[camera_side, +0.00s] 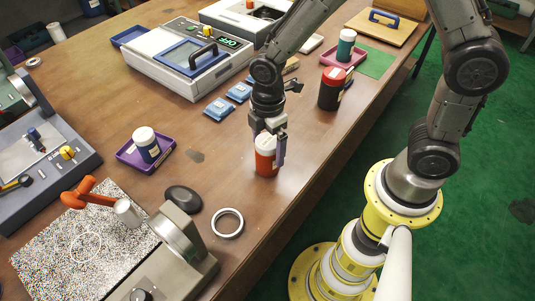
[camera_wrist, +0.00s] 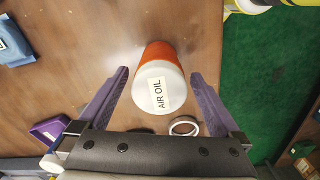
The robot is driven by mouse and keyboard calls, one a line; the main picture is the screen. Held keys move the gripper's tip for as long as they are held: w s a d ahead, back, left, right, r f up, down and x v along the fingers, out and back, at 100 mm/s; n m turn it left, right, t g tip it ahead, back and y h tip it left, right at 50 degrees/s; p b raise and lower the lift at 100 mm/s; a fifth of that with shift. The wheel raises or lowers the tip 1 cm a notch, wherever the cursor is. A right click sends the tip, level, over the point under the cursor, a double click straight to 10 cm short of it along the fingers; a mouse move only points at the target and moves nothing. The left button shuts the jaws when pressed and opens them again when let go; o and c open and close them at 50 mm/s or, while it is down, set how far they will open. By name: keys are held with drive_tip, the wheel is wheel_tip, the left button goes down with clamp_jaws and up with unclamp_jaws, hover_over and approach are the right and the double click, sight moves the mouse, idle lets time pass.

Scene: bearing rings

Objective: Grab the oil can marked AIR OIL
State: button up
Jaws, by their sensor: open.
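The oil can marked AIR OIL (camera_wrist: 148,95) is an orange-red can with a white lid. In the wrist view its label on the lid is readable. In the side view the can (camera_side: 265,163) stands upright on the table, partly hidden by my gripper. My gripper (camera_side: 269,150) is above and around it, pointing down. In the wrist view the two purple fingers of my gripper (camera_wrist: 158,82) are open, one on each side of the can, with a gap to the can on both sides.
A white-lidded can (camera_side: 146,145) sits on a purple tray (camera_side: 128,157) at left. A metal ring (camera_side: 227,223) and a dark rounded object (camera_side: 183,199) lie nearby. Blue packets (camera_side: 219,109) lie behind. The table's edge is at right.

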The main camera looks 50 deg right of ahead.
sight(269, 159)
drive_tip(key=shift+d+f, duration=0.1)
drive_tip(key=shift+f, duration=2.55)
drive_tip(key=shift+r, duration=0.1)
clamp_jaws()
